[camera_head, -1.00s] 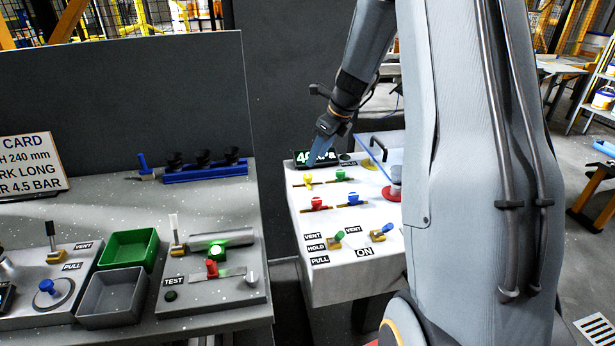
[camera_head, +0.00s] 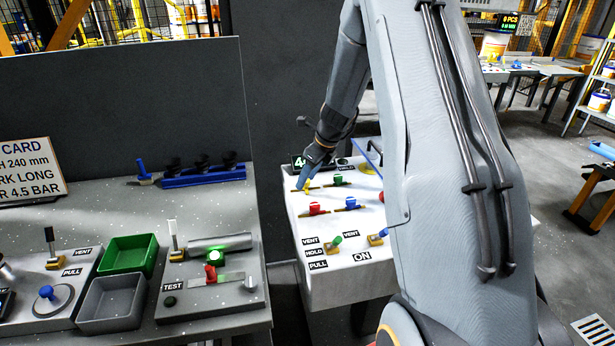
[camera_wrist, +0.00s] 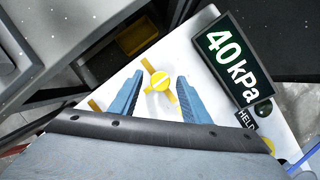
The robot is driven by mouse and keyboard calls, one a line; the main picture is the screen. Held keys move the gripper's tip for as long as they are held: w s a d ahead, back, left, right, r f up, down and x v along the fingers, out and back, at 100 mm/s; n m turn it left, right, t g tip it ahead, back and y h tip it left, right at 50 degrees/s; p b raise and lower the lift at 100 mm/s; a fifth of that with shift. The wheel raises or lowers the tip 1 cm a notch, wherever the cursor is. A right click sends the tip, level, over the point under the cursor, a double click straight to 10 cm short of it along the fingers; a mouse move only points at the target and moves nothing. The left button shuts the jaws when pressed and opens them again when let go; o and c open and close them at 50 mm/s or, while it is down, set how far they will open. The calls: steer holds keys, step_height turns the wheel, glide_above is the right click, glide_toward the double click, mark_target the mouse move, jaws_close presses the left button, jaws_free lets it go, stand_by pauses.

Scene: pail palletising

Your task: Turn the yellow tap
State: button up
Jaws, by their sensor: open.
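The yellow tap (camera_wrist: 160,81) sits on the white panel, in the upper middle of the wrist view. Its round top carries a pale bar, and yellow pipe pieces show on both sides of it. My gripper (camera_wrist: 155,92) is open, with one blue finger on each side of the tap and a gap to both. In the head view my gripper (camera_head: 305,178) points down over the panel's far left part, and the yellow tap (camera_head: 306,187) is partly hidden at its fingertips. I cannot tell the fingers' exact height against the tap.
A display reading 40 kPa (camera_wrist: 232,60) stands close to the right of the tap. Green (camera_head: 338,180), red (camera_head: 314,208) and blue (camera_head: 350,204) taps are nearby on the panel. Small levers (camera_head: 334,241) stand at its front. A grey bench (camera_head: 215,320) is to the left.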

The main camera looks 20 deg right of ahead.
steer(key=shift+c, duration=0.5)
steer(key=c, duration=0.9)
steer(key=shift+c, duration=0.2)
steer(key=shift+n, duration=0.3)
steer(key=n, duration=0.1)
steer(key=n+g+y+b, duration=0.1)
steer(key=n, duration=0.1)
steer(key=shift+w+d+n, duration=0.15)
steer(key=shift+w+n, duration=0.05)
steer(key=shift+n, duration=0.1)
steer(key=n+b, duration=0.1)
steer(key=n, duration=0.1)
steer(key=n+g+y+b, duration=0.1)
steer(key=n, duration=0.1)
steer(key=shift+w+n+g, duration=0.15)
steer(key=shift+n+g, duration=0.15)
steer(key=n+g+b, duration=0.1)
steer(key=n, duration=0.1)
steer(key=n+b, duration=0.1)
steer(key=n, duration=0.1)
steer(key=shift+w+n+g, duration=0.15)
steer(key=shift+n+g, duration=0.15)
steer(key=shift+g, duration=0.1)
steer(key=shift+n+g+h+b, duration=0.3)
steer(key=shift+n+g+b, duration=0.55)
steer(key=shift+n, duration=1.35)
steer(key=shift+r, duration=0.1)
